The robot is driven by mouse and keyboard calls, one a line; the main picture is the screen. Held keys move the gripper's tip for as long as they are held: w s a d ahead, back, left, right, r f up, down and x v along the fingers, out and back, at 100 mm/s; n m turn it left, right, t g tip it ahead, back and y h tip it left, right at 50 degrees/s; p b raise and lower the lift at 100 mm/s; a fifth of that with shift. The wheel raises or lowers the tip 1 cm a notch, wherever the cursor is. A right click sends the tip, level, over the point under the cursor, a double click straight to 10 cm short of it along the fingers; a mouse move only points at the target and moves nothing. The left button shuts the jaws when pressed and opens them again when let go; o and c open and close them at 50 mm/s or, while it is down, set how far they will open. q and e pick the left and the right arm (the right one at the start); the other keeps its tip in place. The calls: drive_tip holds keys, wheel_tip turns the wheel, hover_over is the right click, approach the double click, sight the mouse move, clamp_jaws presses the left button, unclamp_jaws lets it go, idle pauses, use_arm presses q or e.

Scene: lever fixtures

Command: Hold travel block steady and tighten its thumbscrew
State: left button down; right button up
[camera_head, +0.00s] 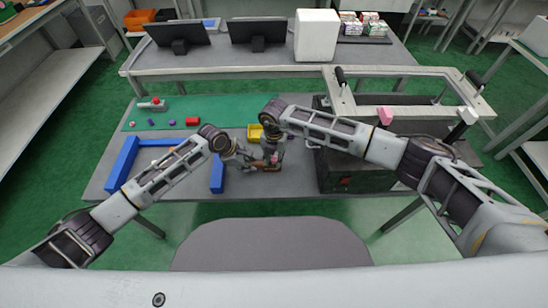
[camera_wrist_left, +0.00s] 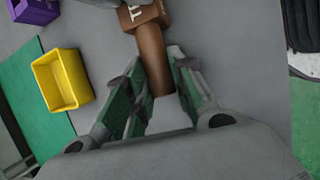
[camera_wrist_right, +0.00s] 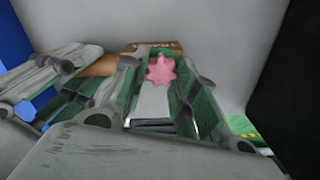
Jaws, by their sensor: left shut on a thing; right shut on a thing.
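The travel block (camera_wrist_left: 142,14) is a brown block with white lettering, seen at the top of the left wrist view; its brown bar (camera_wrist_left: 152,55) runs down from it. My left gripper (camera_wrist_left: 157,70) is shut on that bar, one finger on each side. In the right wrist view the pink lobed thumbscrew (camera_wrist_right: 161,70) sits in front of the labelled block (camera_wrist_right: 152,47). My right gripper (camera_wrist_right: 160,82) is shut around the thumbscrew. In the head view both grippers meet close together over the table, and they largely hide the block and screw.
A yellow bin (camera_head: 254,132) stands just behind the grippers. Blue fixture pieces (camera_head: 123,163) stand at left, and a dark box (camera_head: 345,178) at right. A red block (camera_head: 192,121) and small parts lie on the green mat (camera_head: 222,118). A lever frame (camera_head: 345,103) stands behind the right arm.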

sight(274, 159)
drive_tip(key=o, duration=1)
drive_tip(key=shift+r, duration=0.1)
drive_tip(key=shift+r, duration=5.9)
use_arm(q)
drive_tip(key=c, duration=1.1)
unclamp_jaws()
drive_tip(key=shift+c, duration=0.2)
drive_tip(key=shift+r, duration=0.1)
drive_tip(key=v, duration=1.1)
drive_tip(key=shift+a+r, duration=0.15)
drive_tip(key=shift+r, duration=0.2)
